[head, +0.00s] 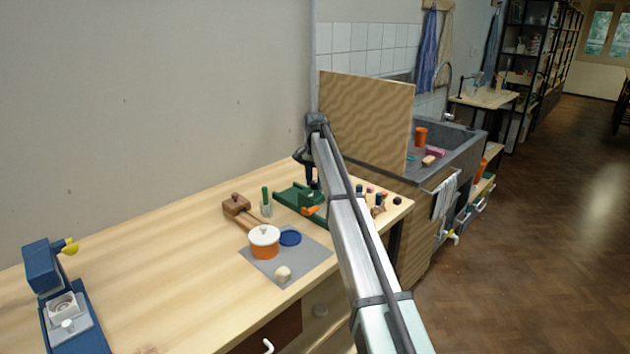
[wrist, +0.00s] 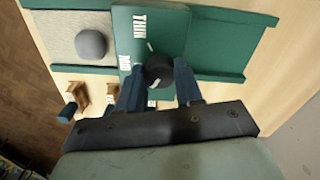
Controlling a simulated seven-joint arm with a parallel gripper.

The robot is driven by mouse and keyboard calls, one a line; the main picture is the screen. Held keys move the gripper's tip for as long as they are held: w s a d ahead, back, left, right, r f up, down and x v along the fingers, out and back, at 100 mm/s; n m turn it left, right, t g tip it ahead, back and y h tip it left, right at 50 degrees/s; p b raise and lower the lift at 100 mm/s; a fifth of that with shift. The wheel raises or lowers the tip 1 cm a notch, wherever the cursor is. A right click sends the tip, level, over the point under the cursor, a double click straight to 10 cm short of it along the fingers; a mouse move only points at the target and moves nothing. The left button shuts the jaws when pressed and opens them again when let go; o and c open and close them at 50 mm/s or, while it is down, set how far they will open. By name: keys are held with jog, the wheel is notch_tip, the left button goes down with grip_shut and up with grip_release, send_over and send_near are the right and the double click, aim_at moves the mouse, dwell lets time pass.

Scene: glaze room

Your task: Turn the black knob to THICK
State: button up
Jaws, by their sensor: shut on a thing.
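The black knob (wrist: 159,70) sits on the dark green panel (wrist: 175,28) in the wrist view. My gripper (wrist: 160,76) is shut on it, with a blue finger on each side. The white label THIN is above and left of the knob, and another white label, seemingly MID, is left of it. A short white mark shows just above the knob, and another pale mark lies below it between the fingers. I see no THICK label, and the knob's pointing direction is unclear. In the head view the green device (head: 289,197) stands on the table, and my arm partly hides it.
In the wrist view a grey round piece (wrist: 91,43) lies left of the panel. In the head view a white-lidded orange pot (head: 264,250) and a blue disc (head: 290,238) are on a grey mat (head: 311,262). A wooden mallet (head: 238,208) lies behind.

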aim_at(315, 182)
jog(key=o, duration=1)
jog(key=shift+o, duration=0.2)
notch_tip(315, 182, up, 14)
